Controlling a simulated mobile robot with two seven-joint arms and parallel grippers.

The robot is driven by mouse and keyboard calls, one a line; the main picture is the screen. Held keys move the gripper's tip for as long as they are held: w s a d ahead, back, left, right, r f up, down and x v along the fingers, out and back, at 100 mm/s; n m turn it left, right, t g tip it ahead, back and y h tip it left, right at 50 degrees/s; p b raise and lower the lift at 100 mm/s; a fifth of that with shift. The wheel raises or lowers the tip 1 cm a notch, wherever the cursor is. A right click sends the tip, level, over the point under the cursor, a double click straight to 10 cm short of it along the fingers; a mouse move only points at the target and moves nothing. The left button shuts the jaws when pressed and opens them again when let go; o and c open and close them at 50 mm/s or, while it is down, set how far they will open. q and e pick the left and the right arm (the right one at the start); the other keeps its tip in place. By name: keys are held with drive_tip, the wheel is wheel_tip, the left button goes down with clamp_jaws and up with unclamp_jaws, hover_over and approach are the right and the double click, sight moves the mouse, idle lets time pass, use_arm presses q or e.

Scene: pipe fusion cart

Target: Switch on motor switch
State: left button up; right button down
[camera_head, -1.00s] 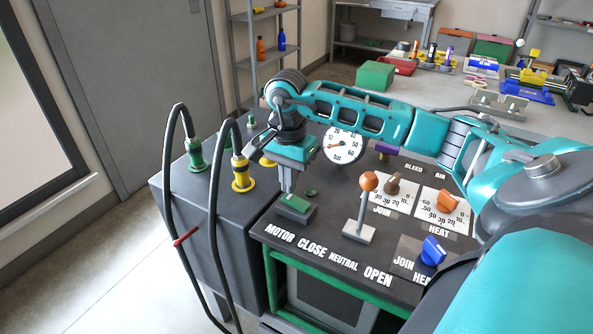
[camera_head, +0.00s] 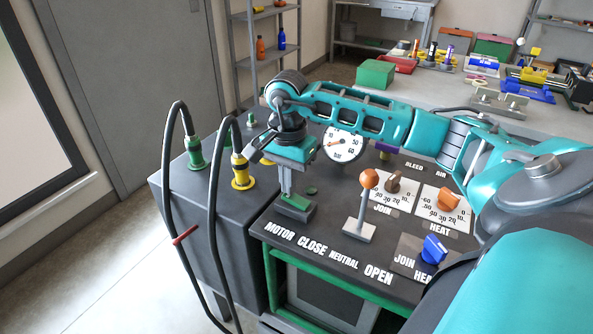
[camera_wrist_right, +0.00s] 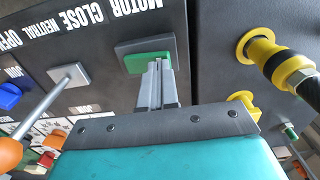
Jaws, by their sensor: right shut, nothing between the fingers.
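The motor switch is a green rocker (camera_head: 297,202) on a grey base above the word MOTOR on the cart's dark panel (camera_head: 340,258). My right gripper (camera_head: 288,190) is shut, with nothing between its fingers, and points down at the switch. In the right wrist view the closed fingertips (camera_wrist_right: 155,66) reach the near edge of the green rocker (camera_wrist_right: 146,62) and appear to touch it. The fingers hide part of the rocker. My left gripper is not in view.
An orange-knobbed lever (camera_head: 369,180) stands right of the switch. A blue knob (camera_head: 433,250) and an orange knob (camera_head: 448,199) are further right. A round gauge (camera_head: 343,144) is behind. Hoses with yellow (camera_head: 241,173) and green (camera_head: 195,152) fittings stand at the left.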

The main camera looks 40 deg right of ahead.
drive_tip(key=shift+f+b, duration=0.5)
drive_tip(key=shift+f, duration=0.2)
drive_tip(key=shift+r+p, duration=2.6)
drive_tip(key=shift+r, duration=1)
